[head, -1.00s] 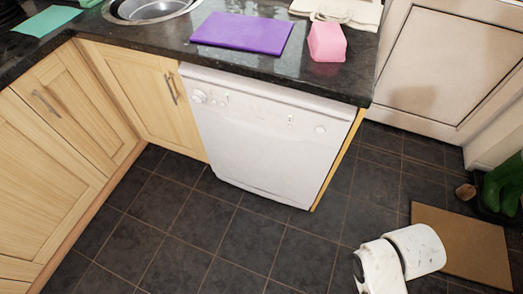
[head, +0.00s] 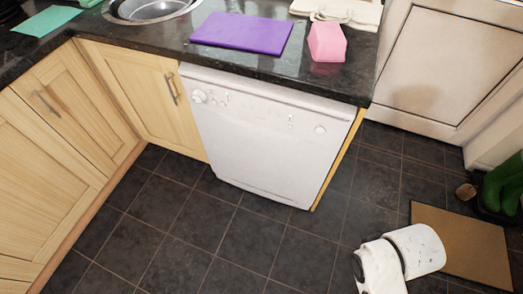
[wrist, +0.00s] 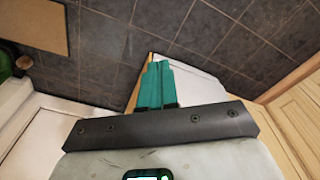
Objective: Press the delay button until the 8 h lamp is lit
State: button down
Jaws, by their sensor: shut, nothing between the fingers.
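The white dishwasher (head: 262,145) stands under the dark worktop in the head view, door shut. Its control strip runs along the top of the front, with a round knob (head: 199,97) at the left, small marks in the middle and a round button-like spot (head: 320,130) at the right. The delay button and the 8 h lamp are too small to tell apart, and no lit lamp can be made out. My gripper (wrist: 157,72) shows in the wrist view with its teal fingers together and empty. Behind it is part of a white surface (wrist: 195,82). The fingers are not visible in the head view.
A purple board (head: 242,34) and a pink block (head: 327,42) lie on the worktop (head: 150,45) near the sink (head: 150,10). A brown mat (head: 460,245) and green boots (head: 502,185) are at the right. The tiled floor before the dishwasher is clear.

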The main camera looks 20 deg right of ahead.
aim_at(290, 127)
jog(key=w+a+f+m+t+y, duration=0.2)
jog(key=w+a+m+t+y, duration=0.15)
jog(key=w+a, duration=0.4)
jog(key=w+a+f+m+t+y, duration=0.25)
jog(key=w+a+y, duration=0.2)
jog(key=w, duration=0.65)
jog(key=w+d+r+m+t+h, duration=0.1)
jog(key=w+m+t+h, duration=0.3)
jog(key=w+m+t, duration=0.6)
jog(key=w+r+m, duration=0.1)
jog(key=w+m, duration=0.3)
jog(key=m, duration=0.4)
jog(key=shift+w+d+r+h, duration=0.15)
jog(key=shift+w+d+h, duration=0.1)
jog(key=shift+h, duration=0.15)
jog(key=w+d+b, duration=0.2)
jog(key=w+d, duration=0.3)
jog(key=w, duration=0.2)
jog(key=shift+w+d, duration=0.15)
